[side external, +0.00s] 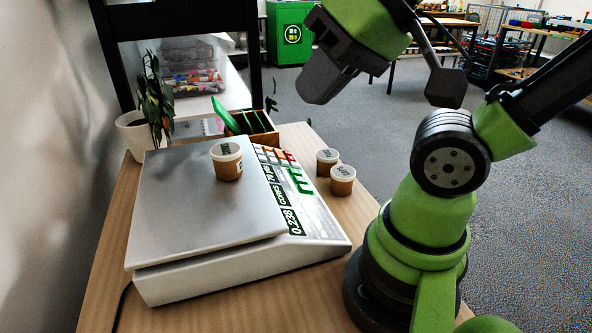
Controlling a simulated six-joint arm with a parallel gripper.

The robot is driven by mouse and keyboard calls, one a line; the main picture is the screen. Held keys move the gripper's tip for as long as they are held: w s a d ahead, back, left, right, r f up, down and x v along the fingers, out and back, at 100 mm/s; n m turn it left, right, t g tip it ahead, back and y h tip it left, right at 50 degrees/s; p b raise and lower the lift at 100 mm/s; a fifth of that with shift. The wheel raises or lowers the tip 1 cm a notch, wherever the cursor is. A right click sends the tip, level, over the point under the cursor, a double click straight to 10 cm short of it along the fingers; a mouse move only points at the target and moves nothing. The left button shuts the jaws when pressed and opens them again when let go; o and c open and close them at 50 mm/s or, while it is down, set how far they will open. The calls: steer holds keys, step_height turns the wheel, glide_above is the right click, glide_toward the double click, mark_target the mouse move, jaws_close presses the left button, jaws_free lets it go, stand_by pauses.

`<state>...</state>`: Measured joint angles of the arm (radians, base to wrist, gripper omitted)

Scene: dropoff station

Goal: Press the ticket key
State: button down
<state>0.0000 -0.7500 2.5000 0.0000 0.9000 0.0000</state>
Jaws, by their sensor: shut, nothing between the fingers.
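A silver weighing scale (185,205) stands on the wooden table, with a sloping panel along its right side. The panel bears dark readouts (294,222), one of which reads 0.238. Coloured keys (275,156) sit at the panel's far end, with green keys (300,181) nearer its right edge. The labels are too small to tell which is the ticket key. My gripper (314,100) is shut and empty, raised in the air above the far right of the scale and apart from the keys.
Two similar lidded tubs (327,161) (342,180) stand right of the panel. Behind the scale are a wooden box with green dividers (262,128), a potted plant (153,105) and a clear bin of markers (190,75). A dark upright frame stands at the back left.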

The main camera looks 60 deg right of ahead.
steer(key=m+h, duration=0.7)
steer(key=m, duration=0.4)
glide_above(295, 172)
steer(key=s, duration=0.2)
step_height(295, 172, down, 10)
steer(key=s+d+f+m+t+y, duration=0.1)
steer(key=s+d+f+m+t, duration=0.1)
steer(key=d+f+m, duration=0.2)
steer(key=shift+d+f+t+y, duration=0.3)
steer(key=shift+d+f+t, duration=0.1)
steer(key=shift+f, duration=1.1)
steer(key=shift+w+a+f, duration=0.4)
steer(key=shift+a+f, duration=0.05)
steer(key=shift+f, duration=0.9)
steer(key=shift+w+a+f, duration=0.4)
steer(key=shift+w+f, duration=0.05)
steer(key=shift+f, duration=0.85)
steer(key=shift+w+a+f, duration=0.4)
steer(key=shift+a+f, duration=0.05)
steer(key=shift+f, duration=0.9)
steer(key=shift+f, duration=0.1)
